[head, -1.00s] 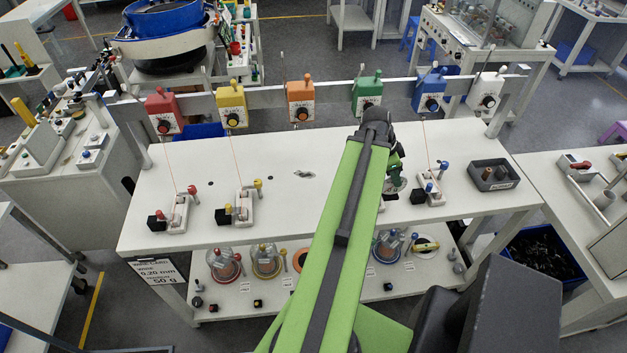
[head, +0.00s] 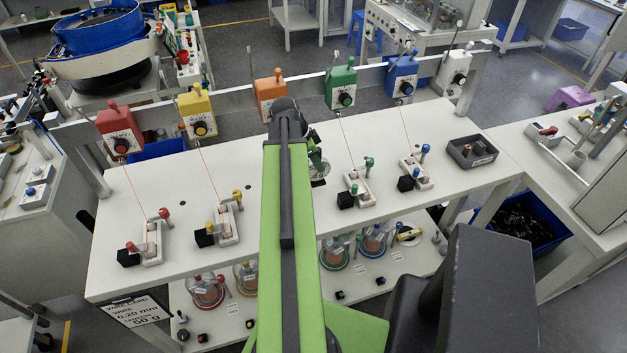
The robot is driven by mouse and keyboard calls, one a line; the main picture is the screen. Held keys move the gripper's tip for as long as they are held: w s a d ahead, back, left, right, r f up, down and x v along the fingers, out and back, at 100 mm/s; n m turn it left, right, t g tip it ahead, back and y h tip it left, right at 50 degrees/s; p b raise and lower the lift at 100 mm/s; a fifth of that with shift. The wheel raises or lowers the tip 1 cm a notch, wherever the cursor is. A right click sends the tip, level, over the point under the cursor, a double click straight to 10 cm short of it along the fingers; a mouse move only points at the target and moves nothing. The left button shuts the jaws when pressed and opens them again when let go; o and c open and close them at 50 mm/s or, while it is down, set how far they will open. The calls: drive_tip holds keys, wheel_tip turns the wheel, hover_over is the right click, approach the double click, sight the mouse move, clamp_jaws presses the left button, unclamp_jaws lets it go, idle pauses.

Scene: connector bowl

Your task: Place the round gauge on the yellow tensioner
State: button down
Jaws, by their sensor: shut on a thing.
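The yellow tensioner (head: 197,114) hangs on the grey rail behind the white table, between the red and orange tensioners. It has a dark round knob, and a thin orange wire runs down from it. My gripper (head: 316,162) is over the table, right of the yellow tensioner and below the orange and green ones. It is largely hidden behind my green arm. A pale round thing, apparently the round gauge (head: 320,172), shows at the jaws, which are shut on it. Its face and the exact grip cannot be made out.
Other tensioners are red (head: 120,130), orange (head: 270,96), green (head: 341,84), blue (head: 402,76) and white (head: 453,72). Wires run down to small fixtures, including one with a yellow knob (head: 225,224). A dark bin (head: 472,151) stands at the table's right.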

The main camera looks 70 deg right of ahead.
sight(314, 169)
drive_tip(key=shift+w+f, duration=0.3)
drive_tip(key=shift+w, duration=0.3)
wheel_tip(314, 169, down, 4)
drive_tip(key=b, duration=0.4)
drive_tip(key=shift+s+f, duration=0.1)
drive_tip(key=shift+f, duration=0.05)
drive_tip(key=shift+r, duration=0.2)
drive_tip(key=shift+f, duration=0.15)
drive_tip(key=c, duration=1.2)
unclamp_jaws()
drive_tip(key=shift+o, duration=0.2)
drive_tip(key=shift+r+p, duration=0.35)
drive_tip(key=shift+r, duration=0.15)
drive_tip(key=p+v, duration=1)
drive_tip(key=v, duration=0.1)
drive_tip(key=shift+a, duration=0.2)
